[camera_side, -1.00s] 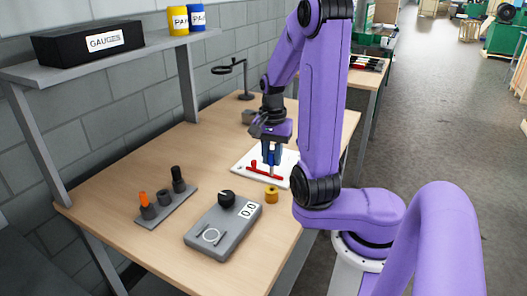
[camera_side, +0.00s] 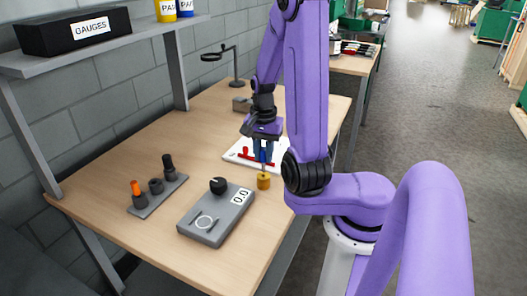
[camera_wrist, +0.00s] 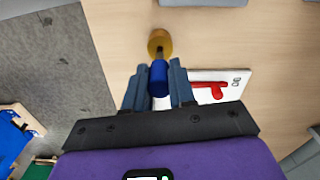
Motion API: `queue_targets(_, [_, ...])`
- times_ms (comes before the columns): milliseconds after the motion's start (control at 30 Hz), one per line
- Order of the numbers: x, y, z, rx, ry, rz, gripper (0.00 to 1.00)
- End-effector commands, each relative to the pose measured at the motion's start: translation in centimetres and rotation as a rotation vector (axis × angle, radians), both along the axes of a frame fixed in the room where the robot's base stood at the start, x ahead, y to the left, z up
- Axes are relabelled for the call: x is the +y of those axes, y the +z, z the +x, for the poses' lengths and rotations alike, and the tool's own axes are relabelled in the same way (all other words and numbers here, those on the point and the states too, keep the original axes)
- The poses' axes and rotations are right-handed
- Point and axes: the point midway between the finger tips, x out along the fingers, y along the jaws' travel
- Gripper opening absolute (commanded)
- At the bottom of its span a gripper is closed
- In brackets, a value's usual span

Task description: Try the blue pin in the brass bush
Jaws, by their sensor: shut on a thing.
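My gripper (camera_side: 263,158) is shut on the blue pin (camera_wrist: 158,78), with a finger on each side of its blue handle. The pin points down, and its grey metal end meets the top of the brass bush (camera_side: 263,181) in the side view. The bush is a short yellow-brown cylinder upright on the bench. In the wrist view the bush (camera_wrist: 159,42) lies straight beyond the pin, with the grey tip over its middle. I cannot tell whether the tip is inside the hole.
A white board (camera_side: 241,152) with a red pin (camera_side: 246,154) lies behind my gripper. A grey gauge box (camera_side: 213,217) with a black knob is left of the bush. A holder (camera_side: 148,203) with several dark pieces stands further left. The bench's right edge is close.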

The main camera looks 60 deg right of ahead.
Motion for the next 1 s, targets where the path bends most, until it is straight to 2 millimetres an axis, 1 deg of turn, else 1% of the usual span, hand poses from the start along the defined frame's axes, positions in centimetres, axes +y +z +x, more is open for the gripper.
queue_targets(700, [0.04,-0.86,0.01,0.0,0.0,0.001,0.0])
queue_targets(1000, [0.03,-0.88,0.02,0.0,0.0,0.0,0.0])
